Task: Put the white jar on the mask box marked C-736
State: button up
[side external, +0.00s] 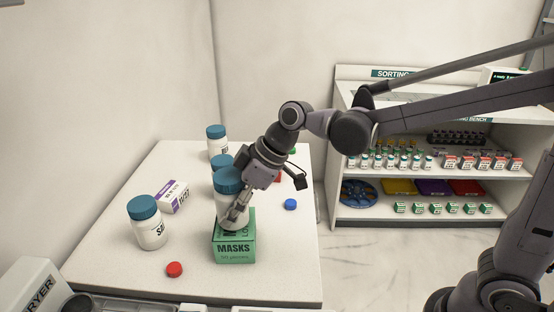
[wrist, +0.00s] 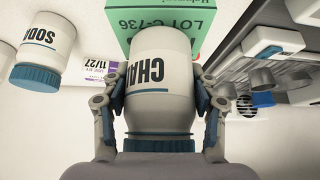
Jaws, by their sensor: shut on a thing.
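A white jar with a blue lid (side external: 228,186) is upright in my gripper (side external: 240,207), over the green mask box (side external: 235,249). In the wrist view, the jar (wrist: 158,70) shows a label beginning "CHA", and the fingers of my gripper (wrist: 160,97) are shut on its two sides. The mask box (wrist: 190,18) there shows "LOT C-736" beyond the jar's base. The jar's base is at or just above the box top; I cannot tell whether they touch. My fingers partly hide the jar and box top in the side view.
Another white jar (side external: 148,232) stands left of the box, with a purple-and-white carton (side external: 172,196) behind it. More blue-lidded jars (side external: 216,147) stand at the back. A red cap (side external: 175,269) and a blue cap (side external: 290,204) lie on the table. Shelving (side external: 430,175) stands right.

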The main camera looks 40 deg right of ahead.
jog(key=shift+f, duration=0.3)
jog(key=o, duration=1.2)
jog(key=shift+r, duration=0.1)
jog(key=v, duration=1.2)
jog(key=s+d+f+m+t+h, duration=0.1)
jog(key=s+d+f+m, duration=0.2)
jog(key=d, duration=0.2)
jog(key=s+d+f+m+t+h, duration=0.1)
jog(key=s+d+f+m+h, duration=0.1)
jog(key=s+d+f+m, duration=0.1)
jog(key=s+d+f+m+h, duration=0.2)
jog(key=s+d+f+m, duration=0.1)
jog(key=s+d+f, duration=0.1)
jog(key=shift+s+d+f+m+t, duration=0.1)
jog(key=shift+d+f+m+t, duration=0.2)
jog(key=shift+d, duration=0.35)
jog(key=shift+s+d+f+m+t, duration=0.1)
jog(key=shift+d+f, duration=0.25)
jog(key=shift+d, duration=0.3)
jog(key=shift+w, duration=0.1)
